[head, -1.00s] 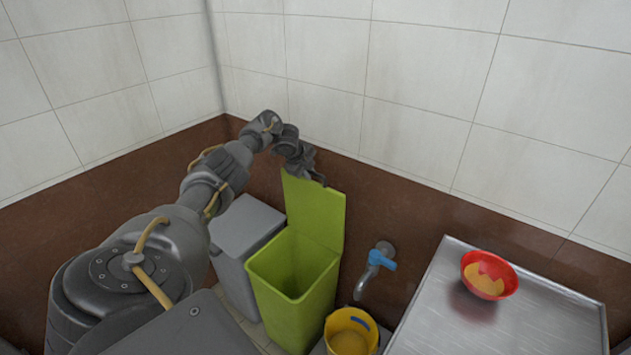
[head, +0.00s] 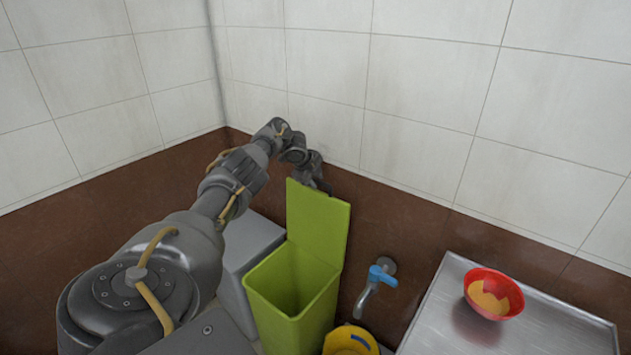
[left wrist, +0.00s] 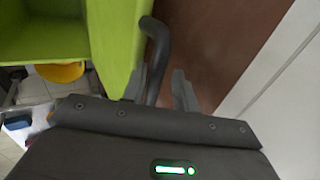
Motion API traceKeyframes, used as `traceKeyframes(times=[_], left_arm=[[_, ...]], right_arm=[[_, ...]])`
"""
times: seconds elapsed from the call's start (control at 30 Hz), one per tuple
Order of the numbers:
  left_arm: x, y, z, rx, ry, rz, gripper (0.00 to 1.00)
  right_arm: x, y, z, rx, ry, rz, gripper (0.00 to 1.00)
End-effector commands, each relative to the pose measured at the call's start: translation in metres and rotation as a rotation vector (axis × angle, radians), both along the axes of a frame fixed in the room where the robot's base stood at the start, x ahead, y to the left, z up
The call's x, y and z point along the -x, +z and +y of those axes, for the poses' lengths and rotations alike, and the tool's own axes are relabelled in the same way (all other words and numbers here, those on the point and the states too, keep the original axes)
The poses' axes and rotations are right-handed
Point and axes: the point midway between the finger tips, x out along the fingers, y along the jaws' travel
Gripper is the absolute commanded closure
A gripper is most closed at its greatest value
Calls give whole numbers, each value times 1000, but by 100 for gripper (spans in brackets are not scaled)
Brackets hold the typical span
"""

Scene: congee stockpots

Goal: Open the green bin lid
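The green bin (head: 291,303) stands on the floor by the brown wall. Its lid (head: 318,220) is up, standing roughly upright at the back of the bin, and the inside is visible and looks empty. My left gripper (head: 318,187) is at the lid's top edge, partly hidden behind it. In the left wrist view the lid (left wrist: 112,45) is just left of my left gripper (left wrist: 165,82), whose fingers are apart. A dark curved bar (left wrist: 158,42) shows by the left finger; I cannot tell what it belongs to. My right gripper is out of view.
A grey bin (head: 238,262) stands left of the green one, under my left arm. A blue-handled tap (head: 381,277) is on the wall to the right, above a yellow bucket (head: 350,341). A metal table (head: 540,335) at right holds a red bowl (head: 493,293).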

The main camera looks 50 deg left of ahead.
Motion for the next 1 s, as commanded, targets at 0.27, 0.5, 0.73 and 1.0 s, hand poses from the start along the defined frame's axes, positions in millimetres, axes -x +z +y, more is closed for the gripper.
traceKeyframes(times=[0.27, 0.5, 0.73, 1.0], left_arm=[[3, -3, -1, 1, -3, 10, 68], [14, 17, -2, -2, -5, 6, 68], [35, 54, -6, -3, -4, 1, 68], [54, 87, -10, -2, -1, 0, 68]], right_arm=[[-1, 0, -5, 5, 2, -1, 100], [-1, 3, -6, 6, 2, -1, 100], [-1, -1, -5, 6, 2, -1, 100], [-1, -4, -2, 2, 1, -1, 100]])
